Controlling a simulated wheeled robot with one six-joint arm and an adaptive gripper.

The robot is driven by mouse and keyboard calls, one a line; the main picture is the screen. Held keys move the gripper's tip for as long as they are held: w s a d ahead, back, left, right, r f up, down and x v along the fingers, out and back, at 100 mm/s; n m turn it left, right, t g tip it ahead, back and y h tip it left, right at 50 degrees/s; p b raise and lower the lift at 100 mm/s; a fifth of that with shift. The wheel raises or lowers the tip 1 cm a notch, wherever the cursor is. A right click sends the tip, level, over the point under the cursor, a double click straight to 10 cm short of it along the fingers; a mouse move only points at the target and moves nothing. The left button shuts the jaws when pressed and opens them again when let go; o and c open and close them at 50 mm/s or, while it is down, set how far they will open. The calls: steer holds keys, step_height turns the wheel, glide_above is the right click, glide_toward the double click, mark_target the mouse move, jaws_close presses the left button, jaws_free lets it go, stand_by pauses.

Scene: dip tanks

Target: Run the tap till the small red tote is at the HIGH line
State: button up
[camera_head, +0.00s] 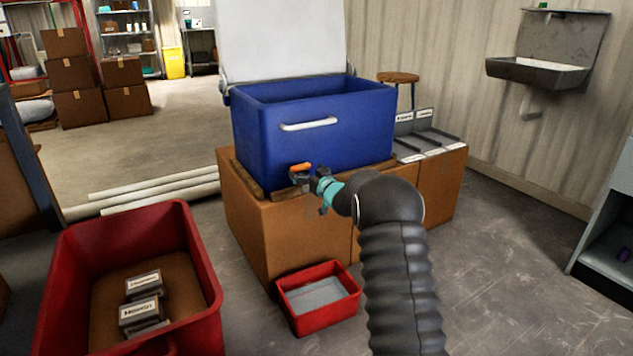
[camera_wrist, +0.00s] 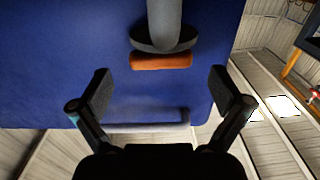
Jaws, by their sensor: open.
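A blue tank (camera_head: 350,128) with a white handle stands on a brown base, its pale lid raised. Its tap has an orange handle (camera_head: 299,167) low on the front. In the wrist view the orange tap handle (camera_wrist: 161,61) lies ahead, between the lines of the fingers and beyond their tips. My gripper (camera_head: 306,178) is open at the tap; in the wrist view the gripper (camera_wrist: 160,92) has nothing between its fingers. The small red tote (camera_head: 325,325) sits on the floor below the tap, with greyish content inside. I cannot make out its HIGH line or any falling stream.
A large red tote (camera_head: 205,270) with labelled blocks inside stands at the left. The tank's brown base (camera_head: 290,237) rises behind the small tote. White pipes (camera_head: 150,191) lie on the floor behind. A sink (camera_head: 540,72) hangs on the right wall.

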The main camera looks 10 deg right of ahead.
steer(key=v, duration=1)
steer(key=shift+s, duration=0.15)
